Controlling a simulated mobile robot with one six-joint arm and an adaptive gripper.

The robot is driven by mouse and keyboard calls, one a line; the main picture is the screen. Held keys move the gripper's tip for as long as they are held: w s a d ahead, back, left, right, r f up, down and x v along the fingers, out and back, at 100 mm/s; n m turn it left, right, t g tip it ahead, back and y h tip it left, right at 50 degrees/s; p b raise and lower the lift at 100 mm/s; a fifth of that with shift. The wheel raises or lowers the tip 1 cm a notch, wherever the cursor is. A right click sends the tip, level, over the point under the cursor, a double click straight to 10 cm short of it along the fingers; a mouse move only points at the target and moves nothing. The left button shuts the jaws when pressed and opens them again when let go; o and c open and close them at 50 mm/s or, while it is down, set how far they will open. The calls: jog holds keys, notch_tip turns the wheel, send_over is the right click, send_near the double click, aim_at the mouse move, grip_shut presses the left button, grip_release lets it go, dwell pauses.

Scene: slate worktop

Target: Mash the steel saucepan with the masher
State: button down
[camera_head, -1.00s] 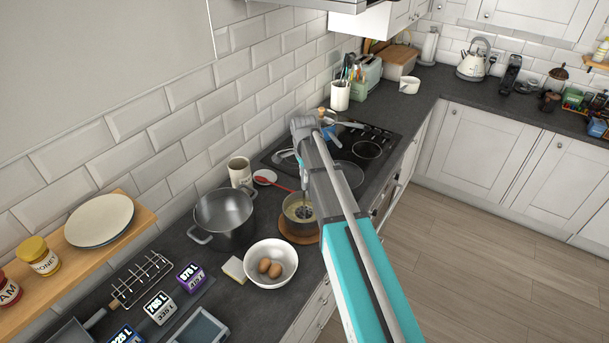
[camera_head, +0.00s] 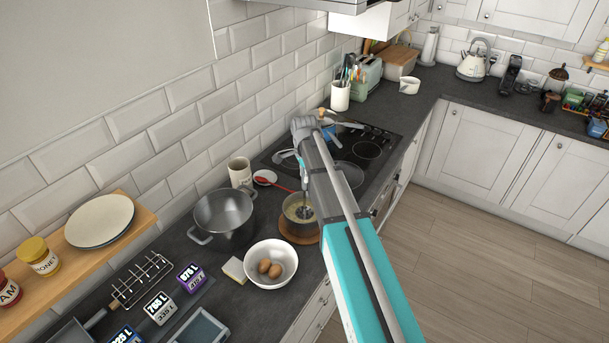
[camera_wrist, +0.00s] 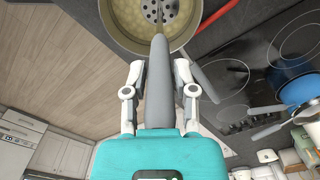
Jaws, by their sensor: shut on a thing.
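The steel saucepan (camera_head: 290,220) stands on a round wooden board on the worktop, with pale yellowish chunky food inside. It also shows at the top of the wrist view (camera_wrist: 118,30). My gripper (camera_wrist: 158,88) is shut on the grey handle of the masher (camera_wrist: 157,75), just outside the near rim in the wrist view. The masher's perforated round head (camera_wrist: 153,10) is inside the saucepan, at the food; how deep it presses I cannot tell. In the head view my arm hides most of the gripper and part of the saucepan.
A large grey pot (camera_head: 223,218) and a white bowl of brown eggs (camera_head: 285,252) stand left of the saucepan. The black hob (camera_head: 385,140) lies behind, with a blue pan (camera_wrist: 297,92) on it. A red-handled utensil (camera_head: 276,184) lies near the saucepan.

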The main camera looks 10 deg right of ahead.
jog(key=shift+r+p, duration=0.8)
jog(key=shift+r, duration=0.3)
jog(key=shift+s, duration=0.15)
jog(key=shift+s+a, duration=0.15)
jog(key=shift+s, duration=0.45)
jog(key=shift+f, duration=0.2)
